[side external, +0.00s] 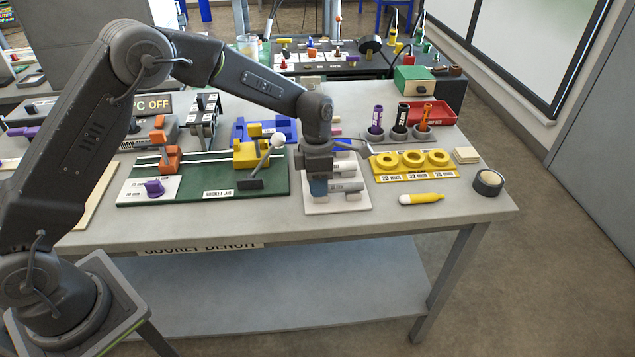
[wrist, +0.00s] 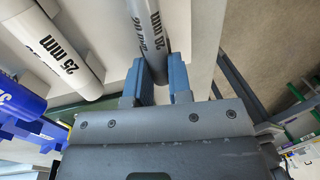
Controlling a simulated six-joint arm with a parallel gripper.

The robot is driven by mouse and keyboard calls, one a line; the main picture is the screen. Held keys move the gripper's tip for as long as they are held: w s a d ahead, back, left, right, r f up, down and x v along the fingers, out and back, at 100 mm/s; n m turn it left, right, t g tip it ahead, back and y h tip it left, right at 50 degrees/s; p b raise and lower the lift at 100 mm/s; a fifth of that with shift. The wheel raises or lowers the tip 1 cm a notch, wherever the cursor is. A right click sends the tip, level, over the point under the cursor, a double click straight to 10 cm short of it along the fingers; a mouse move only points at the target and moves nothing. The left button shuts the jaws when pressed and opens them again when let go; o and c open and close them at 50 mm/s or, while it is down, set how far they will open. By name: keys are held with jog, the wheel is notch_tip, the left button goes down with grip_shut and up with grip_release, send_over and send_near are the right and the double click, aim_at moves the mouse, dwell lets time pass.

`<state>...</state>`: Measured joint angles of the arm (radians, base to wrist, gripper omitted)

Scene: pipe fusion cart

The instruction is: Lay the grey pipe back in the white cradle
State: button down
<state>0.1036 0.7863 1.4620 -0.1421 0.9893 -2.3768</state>
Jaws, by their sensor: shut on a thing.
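The grey pipe (wrist: 148,25), with dark lettering, runs between the two blue fingers of my gripper (wrist: 157,82) in the wrist view. My gripper is shut on it. My gripper hides part of the cradle there. I cannot tell whether the pipe touches the cradle or is held just above it.
A white 25 mm pipe (wrist: 68,58) and a blue part (wrist: 20,100) lie left in the wrist view. A green socket jig (side external: 215,190) stands left of the cradle. A yellow ring holder (side external: 415,165), yellow marker (side external: 421,198) and tape roll (side external: 488,182) are to the right. The bench front is clear.

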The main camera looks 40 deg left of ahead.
jog(key=shift+s+f, duration=0.2)
jog(key=shift+f, duration=0.3)
jog(key=c, duration=1)
grip_release()
jog(key=shift+a, duration=0.1)
jog(key=shift+o, duration=0.2)
notch_tip(320, 180, up, 13)
jog(key=w+a, duration=0.1)
jog(key=shift+w+r, duration=0.15)
jog(key=shift+w, duration=0.1)
jog(key=shift+r, duration=0.75)
jog(key=shift+r, duration=0.1)
